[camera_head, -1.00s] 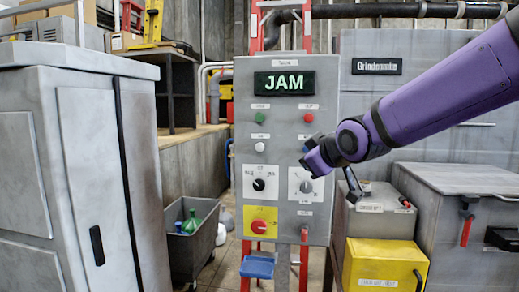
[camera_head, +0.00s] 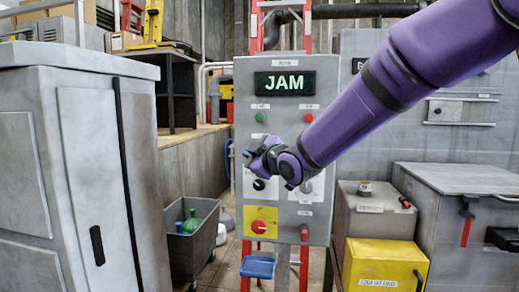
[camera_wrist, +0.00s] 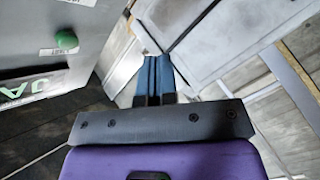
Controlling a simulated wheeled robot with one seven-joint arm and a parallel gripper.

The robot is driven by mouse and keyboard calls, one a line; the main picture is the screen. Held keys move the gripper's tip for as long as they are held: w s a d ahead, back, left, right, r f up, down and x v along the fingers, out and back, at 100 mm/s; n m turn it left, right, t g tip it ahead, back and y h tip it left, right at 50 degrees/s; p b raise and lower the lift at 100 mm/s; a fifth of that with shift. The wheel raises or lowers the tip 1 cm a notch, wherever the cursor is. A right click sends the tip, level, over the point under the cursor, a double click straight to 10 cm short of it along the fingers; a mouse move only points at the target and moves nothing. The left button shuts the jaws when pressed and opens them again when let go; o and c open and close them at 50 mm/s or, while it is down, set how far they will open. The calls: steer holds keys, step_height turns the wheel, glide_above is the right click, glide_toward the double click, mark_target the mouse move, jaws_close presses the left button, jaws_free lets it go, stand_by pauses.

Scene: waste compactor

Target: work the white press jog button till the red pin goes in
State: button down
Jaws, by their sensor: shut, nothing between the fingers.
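The grey control panel (camera_head: 285,100) stands in the middle of the head view, and its display (camera_head: 285,82) reads JAM in green. My gripper (camera_head: 255,153) is in front of the panel's left half, above the black selector knob (camera_head: 259,184). The white button is hidden behind my gripper in the head view. The fingers are shut and empty in the wrist view (camera_wrist: 154,80). I cannot tell from these frames whether the fingertips touch the panel. I cannot make out the red pin for certain.
A green button (camera_head: 260,117) and a red button (camera_head: 308,118) sit above my gripper. A red knob on a yellow plate (camera_head: 261,212) is below. Grey cabinets stand left (camera_head: 90,180) and right (camera_head: 465,200). A yellow box (camera_head: 380,262) is at lower right.

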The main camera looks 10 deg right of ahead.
steer(key=w+d, duration=0.3)
steer(key=w, duration=0.5)
steer(key=shift+w, duration=0.15)
steer(key=shift+w, duration=0.1)
stand_by(2.1)
steer(key=shift+w+d, duration=0.1)
steer(key=shift+w, duration=0.2)
steer(key=shift+w+d, duration=0.2)
steer(key=shift+w, duration=0.25)
stand_by(0.8)
steer(key=shift+s, duration=0.15)
stand_by(1.9)
steer(key=shift+s+a, duration=0.3)
steer(key=shift+s, duration=0.45)
steer(key=shift+s+a, duration=0.3)
steer(key=shift+s, duration=0.5)
steer(key=shift+s+a, duration=0.25)
steer(key=shift+s, duration=0.5)
steer(key=shift+s+a, duration=0.3)
steer(key=shift+s, duration=0.5)
